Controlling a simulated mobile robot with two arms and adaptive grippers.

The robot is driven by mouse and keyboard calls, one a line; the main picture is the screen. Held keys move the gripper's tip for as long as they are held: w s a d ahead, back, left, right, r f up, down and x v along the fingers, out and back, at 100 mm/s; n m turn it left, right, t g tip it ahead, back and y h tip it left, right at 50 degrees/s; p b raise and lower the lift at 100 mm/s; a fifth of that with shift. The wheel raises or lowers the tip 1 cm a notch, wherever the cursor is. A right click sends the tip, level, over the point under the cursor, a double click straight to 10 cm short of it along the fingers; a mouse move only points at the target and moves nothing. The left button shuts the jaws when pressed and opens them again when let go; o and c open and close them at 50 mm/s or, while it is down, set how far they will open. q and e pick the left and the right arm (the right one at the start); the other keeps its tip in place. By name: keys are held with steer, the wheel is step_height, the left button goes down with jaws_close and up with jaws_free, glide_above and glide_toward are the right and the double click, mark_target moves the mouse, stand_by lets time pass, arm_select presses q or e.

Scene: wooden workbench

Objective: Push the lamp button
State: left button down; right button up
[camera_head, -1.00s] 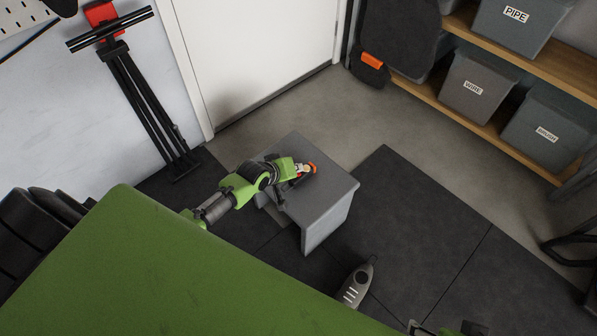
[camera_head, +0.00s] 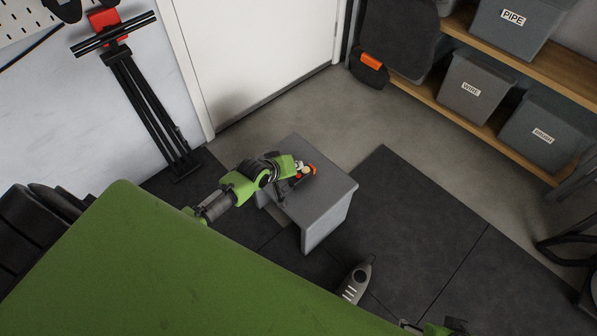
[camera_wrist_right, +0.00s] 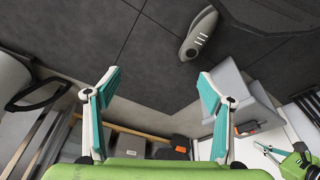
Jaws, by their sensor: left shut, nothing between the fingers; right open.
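My left gripper (camera_head: 301,172) is over the top of a grey stool (camera_head: 330,197). Its fingers are shut, and I see nothing held between them. A small orange-red and black object (camera_head: 312,168) shows right at its fingertips; whether they touch, and whether this is the lamp, I cannot tell. No button can be made out. My right gripper (camera_wrist_right: 158,84) is open and empty in the right wrist view, with its teal-padded fingers wide apart. In the head view only a bit of the right arm shows at the bottom edge.
A grey rounded device with pale slots (camera_head: 355,283) is beside the stool over dark floor mats (camera_head: 425,235); it also shows in the right wrist view (camera_wrist_right: 199,36). Shelves with grey bins (camera_head: 474,88) stand at the upper right. A black folded stand (camera_head: 145,105) leans at the left wall.

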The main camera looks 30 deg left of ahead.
mark_target(297, 176)
arm_select(q)
step_height(297, 176, up, 2)
steer(key=shift+r+p, duration=0.2)
steer(key=shift+p, duration=0.85)
steer(key=shift+r+p, duration=0.7)
steer(key=shift+p, duration=0.05)
arm_select(e)
step_height(297, 176, down, 12)
steer(key=s, duration=0.1)
steer(key=shift+s+f+g, duration=0.25)
steer(key=shift+s+g, duration=0.15)
